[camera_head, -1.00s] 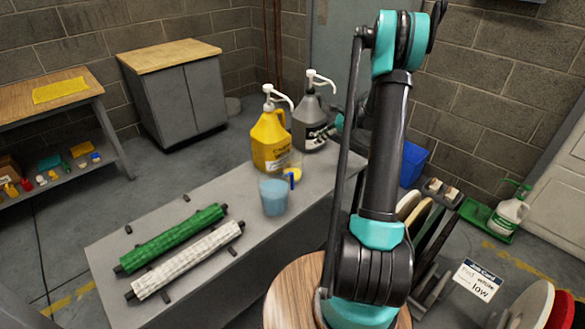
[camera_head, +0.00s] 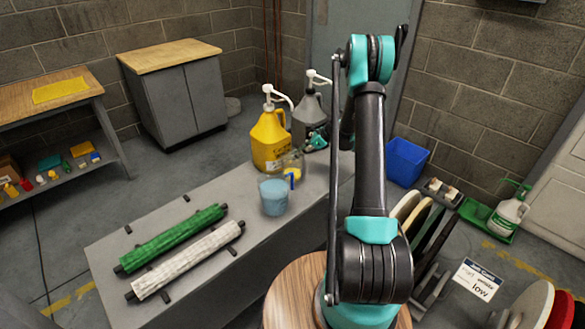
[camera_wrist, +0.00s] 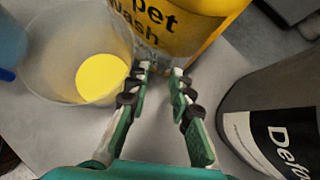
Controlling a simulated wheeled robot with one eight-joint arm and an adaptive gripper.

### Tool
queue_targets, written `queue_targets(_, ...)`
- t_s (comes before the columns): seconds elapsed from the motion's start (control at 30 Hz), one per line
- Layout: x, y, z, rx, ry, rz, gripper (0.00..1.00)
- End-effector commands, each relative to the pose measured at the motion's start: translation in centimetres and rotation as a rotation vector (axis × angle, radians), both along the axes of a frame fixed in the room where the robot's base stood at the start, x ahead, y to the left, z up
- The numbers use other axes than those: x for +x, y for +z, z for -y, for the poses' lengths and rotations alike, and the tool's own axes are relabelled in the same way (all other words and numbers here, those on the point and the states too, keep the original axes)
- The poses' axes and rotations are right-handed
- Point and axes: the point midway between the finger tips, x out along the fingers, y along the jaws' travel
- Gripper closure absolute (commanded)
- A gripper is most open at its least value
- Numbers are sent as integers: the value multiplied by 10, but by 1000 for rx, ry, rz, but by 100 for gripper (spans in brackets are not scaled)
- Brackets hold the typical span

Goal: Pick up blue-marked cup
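A light-blue cup (camera_head: 273,199) stands upright on the grey bench, and part of it shows at the left edge of the wrist view (camera_wrist: 10,40). A small dark-blue mark (camera_head: 291,180) shows at its right side. Beside it is a clear cup (camera_head: 291,160) with a yellow bottom, large at the left of the wrist view (camera_wrist: 60,55). My gripper (camera_wrist: 165,70) is open and empty, its fingers a small gap apart, in front of the yellow jug (camera_wrist: 190,25) and right of the clear cup. In the head view it shows small beside the grey jug (camera_head: 318,140).
The yellow pump jug (camera_head: 270,142) and grey pump jug (camera_head: 306,115) stand close behind the cups; the grey one is also at the right of the wrist view (camera_wrist: 275,110). Green (camera_head: 172,239) and white (camera_head: 187,261) rolls lie at the bench's near left. Bench between is clear.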

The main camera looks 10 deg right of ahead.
Motion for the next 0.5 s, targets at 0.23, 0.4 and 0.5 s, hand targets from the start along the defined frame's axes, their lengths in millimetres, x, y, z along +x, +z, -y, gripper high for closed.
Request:
queue_targets(0.23, 3, -8, -7, 0, -1, 1, 79)
queue_targets(0.4, 3, -7, -7, 0, -1, 1, 91)
queue_targets(0.5, 3, -7, -7, 0, -1, 1, 100)
